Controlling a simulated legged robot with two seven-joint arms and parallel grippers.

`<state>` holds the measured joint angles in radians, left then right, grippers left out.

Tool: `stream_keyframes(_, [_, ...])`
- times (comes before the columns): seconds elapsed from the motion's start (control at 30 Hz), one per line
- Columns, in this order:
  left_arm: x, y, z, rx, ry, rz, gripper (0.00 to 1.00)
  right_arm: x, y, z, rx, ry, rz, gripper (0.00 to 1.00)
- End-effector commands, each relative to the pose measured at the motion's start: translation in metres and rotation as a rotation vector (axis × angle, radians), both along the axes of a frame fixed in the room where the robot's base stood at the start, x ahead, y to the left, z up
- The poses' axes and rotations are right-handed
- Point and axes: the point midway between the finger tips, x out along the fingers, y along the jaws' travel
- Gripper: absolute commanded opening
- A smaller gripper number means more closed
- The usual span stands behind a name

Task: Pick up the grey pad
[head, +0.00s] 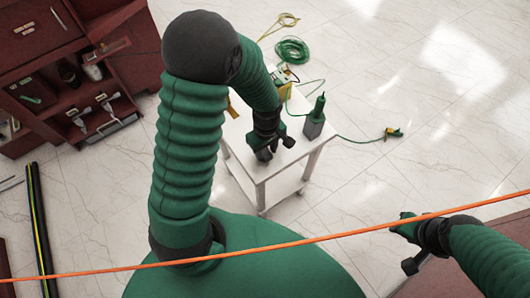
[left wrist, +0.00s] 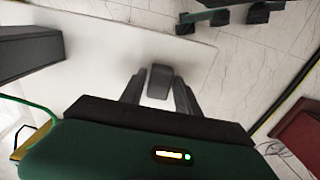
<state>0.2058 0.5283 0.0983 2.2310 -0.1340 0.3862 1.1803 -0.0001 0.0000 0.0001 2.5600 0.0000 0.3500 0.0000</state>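The grey pad (left wrist: 160,81) is a small dark grey block on the white table top in the left wrist view. My left gripper (left wrist: 160,90) has its two dark fingers on either side of the pad, with white table showing between them. The fingers look apart, and I cannot tell whether they touch the pad. In the head view my left gripper (head: 265,152) is low over the front of the white table (head: 264,181), and the pad cannot be told apart from it. My right gripper (head: 405,230) is at the lower right, away from the table; its fingers are unclear.
A grey block with a green pointed top (head: 315,119) stands at the table's right corner. Green cable coils (head: 292,50) lie behind the table. An orange line (head: 330,236) crosses the near view. A dark red cabinet (head: 75,75) stands at left. Open floor lies at right.

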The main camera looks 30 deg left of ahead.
Motion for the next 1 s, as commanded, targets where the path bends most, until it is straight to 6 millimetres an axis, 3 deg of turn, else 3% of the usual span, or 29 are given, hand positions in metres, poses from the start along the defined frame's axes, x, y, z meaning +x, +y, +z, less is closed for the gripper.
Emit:
stream_keyframes(0.03, [0.000,0.001,0.000,-0.001,0.000,0.001,0.30,0.000,0.000,0.000,0.000,0.000,0.000,0.36])
stream_keyframes(0.27, [0.000,0.002,-0.001,-0.002,0.001,0.002,0.00,0.000,0.000,0.000,0.000,0.000,0.000,0.36])
stream_keyframes(0.63, [0.000,0.003,0.002,-0.001,0.003,0.002,0.00,0.000,0.000,0.001,0.000,0.000,0.000,0.36])
stream_keyframes(0.93, [0.001,0.003,0.040,0.000,-0.003,0.001,0.00,0.000,0.000,0.013,0.000,0.000,0.000,0.36])
stream_keyframes(1.0, [-0.013,0.012,0.037,0.000,0.002,0.007,0.00,0.000,0.000,0.011,0.000,0.000,0.000,0.36])
